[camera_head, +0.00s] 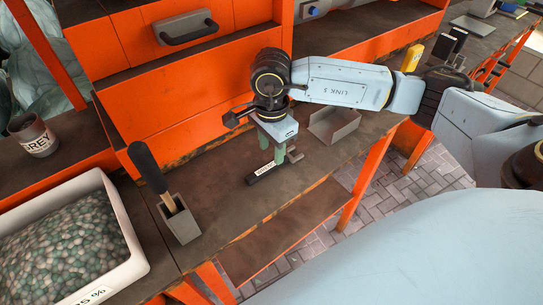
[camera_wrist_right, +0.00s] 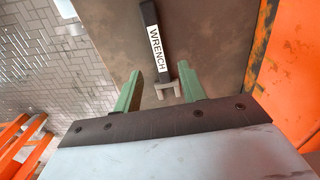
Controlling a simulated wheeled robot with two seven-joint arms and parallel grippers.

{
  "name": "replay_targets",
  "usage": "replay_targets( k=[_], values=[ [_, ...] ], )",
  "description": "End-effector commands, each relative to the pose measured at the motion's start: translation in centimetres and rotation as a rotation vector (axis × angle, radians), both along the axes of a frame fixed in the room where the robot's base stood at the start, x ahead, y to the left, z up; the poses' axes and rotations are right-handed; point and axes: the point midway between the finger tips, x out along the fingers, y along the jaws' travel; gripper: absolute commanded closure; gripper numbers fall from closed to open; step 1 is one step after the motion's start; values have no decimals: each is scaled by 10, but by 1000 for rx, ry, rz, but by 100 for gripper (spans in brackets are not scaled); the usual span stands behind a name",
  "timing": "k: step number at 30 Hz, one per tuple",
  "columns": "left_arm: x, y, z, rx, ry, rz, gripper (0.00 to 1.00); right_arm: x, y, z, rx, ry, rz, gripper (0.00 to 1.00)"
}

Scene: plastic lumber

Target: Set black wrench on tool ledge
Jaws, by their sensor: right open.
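The black wrench (camera_head: 263,172) lies on the brown worktop, with a white label on its handle and a grey jaw end. It also shows in the right wrist view (camera_wrist_right: 155,45), where the label reads WRENCH and the grey jaw end lies between the fingertips in the picture. My right gripper (camera_head: 272,148) points down over the wrench with its green fingers apart, and it is open and empty. It shows in the wrist view (camera_wrist_right: 160,72) too. I cannot tell the exact gap above the wrench. Which surface is the tool ledge is unclear. My left gripper is out of view.
A grey open tray (camera_head: 345,126) stands right of the wrench. A grey holder (camera_head: 180,222) with a black-handled tool stands left, beside a white bin (camera_head: 128,235) of pebbles. An orange drawer front (camera_head: 200,75) rises behind. Bare worktop (camera_head: 225,200) lies left of the wrench.

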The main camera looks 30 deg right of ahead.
Motion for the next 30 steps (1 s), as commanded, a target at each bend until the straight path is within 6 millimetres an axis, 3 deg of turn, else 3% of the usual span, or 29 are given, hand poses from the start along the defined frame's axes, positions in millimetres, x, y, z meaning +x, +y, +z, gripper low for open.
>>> replay_targets(
  k=[6, 12, 25, 28, 30],
  values=[
    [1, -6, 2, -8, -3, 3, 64, 1, 0, 47, 0, -4, 0, 59],
    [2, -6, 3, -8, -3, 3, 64, 0, 0, 69, 1, -1, 1, 59],
    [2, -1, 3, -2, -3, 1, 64, -1, 3, 72, 12, 2, 2, 59],
    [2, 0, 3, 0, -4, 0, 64, -6, 24, 66, 95, 12, 9, 59],
    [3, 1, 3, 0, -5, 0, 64, -13, 54, 61, 220, 28, 13, 59]
  ],
)
